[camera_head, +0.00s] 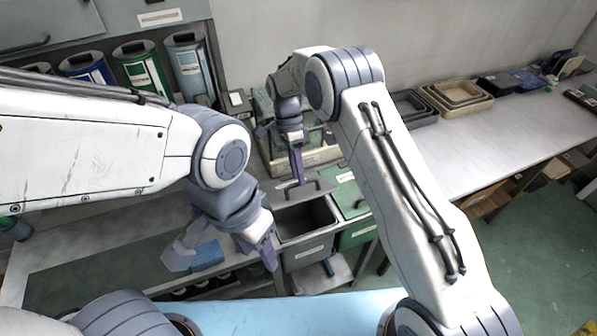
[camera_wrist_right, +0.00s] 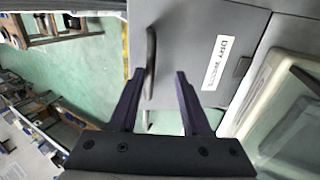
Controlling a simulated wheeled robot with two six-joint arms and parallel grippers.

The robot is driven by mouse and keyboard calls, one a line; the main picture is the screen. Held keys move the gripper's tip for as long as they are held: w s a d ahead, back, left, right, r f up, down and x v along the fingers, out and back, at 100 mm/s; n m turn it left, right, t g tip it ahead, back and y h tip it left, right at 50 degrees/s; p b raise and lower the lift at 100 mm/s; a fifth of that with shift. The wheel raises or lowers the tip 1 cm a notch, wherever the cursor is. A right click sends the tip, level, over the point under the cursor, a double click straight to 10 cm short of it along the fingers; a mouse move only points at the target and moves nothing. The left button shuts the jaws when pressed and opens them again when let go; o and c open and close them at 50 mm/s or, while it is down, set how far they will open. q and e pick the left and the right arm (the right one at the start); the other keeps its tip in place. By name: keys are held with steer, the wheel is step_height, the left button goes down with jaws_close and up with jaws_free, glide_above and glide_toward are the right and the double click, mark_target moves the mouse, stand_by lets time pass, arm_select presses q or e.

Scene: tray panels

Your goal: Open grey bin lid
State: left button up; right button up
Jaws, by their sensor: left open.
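The grey bin (camera_head: 304,252) stands below the centre of the head view, its dark inside showing. Its grey lid (camera_head: 322,186) is raised at the back edge of the opening. In the right wrist view the lid (camera_wrist_right: 195,30) bears a label starting "DRY" and a dark bar handle (camera_wrist_right: 151,62). My right gripper (camera_head: 297,178) is at the lid's handle. Its two fingers (camera_wrist_right: 160,74) are apart, with the handle between them, closer to the left finger; contact is unclear. My left gripper (camera_head: 222,262) is open and empty, left of the bin.
A green bin (camera_head: 357,236) with its lid down stands right beside the grey one. A blue block (camera_head: 207,254) shows behind my left gripper. A beige tray (camera_head: 457,92) and dark tray (camera_head: 412,106) lie on the right bench. Several coloured canisters (camera_head: 140,68) stand at the back left.

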steer(key=shift+w+r, duration=0.1)
stand_by(0.4)
steer(key=shift+w+a+r, duration=0.1)
steer(key=shift+w+r, duration=0.05)
steer(key=shift+r, duration=0.1)
steer(key=b+v, duration=0.2)
steer(key=v, duration=0.7)
steer(key=shift+r, duration=0.4)
steer(key=shift+w, duration=0.1)
